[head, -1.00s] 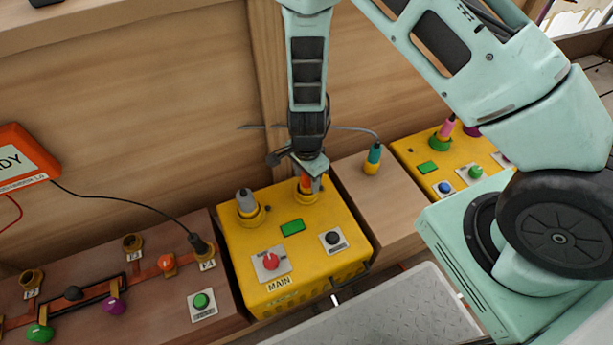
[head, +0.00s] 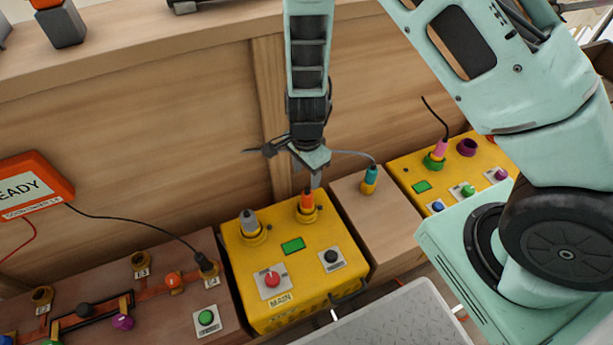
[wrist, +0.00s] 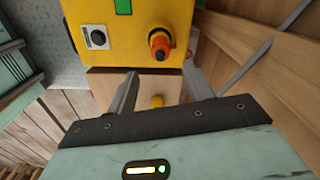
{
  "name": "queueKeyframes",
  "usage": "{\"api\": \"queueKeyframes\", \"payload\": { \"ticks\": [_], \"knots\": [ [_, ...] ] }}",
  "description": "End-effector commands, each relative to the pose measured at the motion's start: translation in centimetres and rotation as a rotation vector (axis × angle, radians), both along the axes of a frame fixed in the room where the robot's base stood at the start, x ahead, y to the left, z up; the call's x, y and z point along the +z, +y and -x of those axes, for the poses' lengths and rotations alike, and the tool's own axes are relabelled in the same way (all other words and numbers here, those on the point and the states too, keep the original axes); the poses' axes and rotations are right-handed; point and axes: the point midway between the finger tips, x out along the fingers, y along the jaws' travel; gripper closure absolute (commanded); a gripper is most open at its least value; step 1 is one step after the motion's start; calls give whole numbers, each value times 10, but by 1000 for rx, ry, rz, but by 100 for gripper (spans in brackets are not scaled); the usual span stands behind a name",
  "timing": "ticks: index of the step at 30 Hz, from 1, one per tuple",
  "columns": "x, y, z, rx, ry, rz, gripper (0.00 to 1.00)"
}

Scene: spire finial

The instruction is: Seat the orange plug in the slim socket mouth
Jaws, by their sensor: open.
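The orange plug (head: 307,200) stands upright in the right-hand yellow socket mouth (head: 306,215) on top of the yellow MAIN box (head: 318,282). In the wrist view the orange plug (wrist: 159,43) sits in its round yellow collar. How deep it sits I cannot tell. My gripper (head: 314,178) is just above the plug in the head view. In the wrist view my gripper (wrist: 161,74) has its fingers spread with nothing between them, and the plug lies beyond the tips. A grey plug (head: 248,220) stands in the box's left socket.
A teal plug (head: 371,174) stands on a wooden block (head: 375,215) to the right. A second yellow box (head: 405,172) holds a pink plug (head: 440,149). A brown panel (head: 165,312) with a cabled black plug is at left. A wooden wall (head: 130,130) rises behind.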

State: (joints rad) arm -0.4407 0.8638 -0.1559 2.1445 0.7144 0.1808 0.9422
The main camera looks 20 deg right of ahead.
Motion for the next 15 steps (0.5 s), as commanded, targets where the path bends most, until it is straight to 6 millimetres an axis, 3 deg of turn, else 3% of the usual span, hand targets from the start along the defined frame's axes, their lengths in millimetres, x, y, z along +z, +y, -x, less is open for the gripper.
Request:
{"api": "queueKeyframes", "payload": {
  "ticks": [5, 8, 12, 15],
  "knots": [
    [27, 18, 7, 104, 4, -42, 48],
    [63, 44, 23, 296, 5, -107, 48],
    [129, 78, 64, 693, -12, -191, 48],
    [171, 90, 99, 995, -33, -215, 48]
  ]
}}
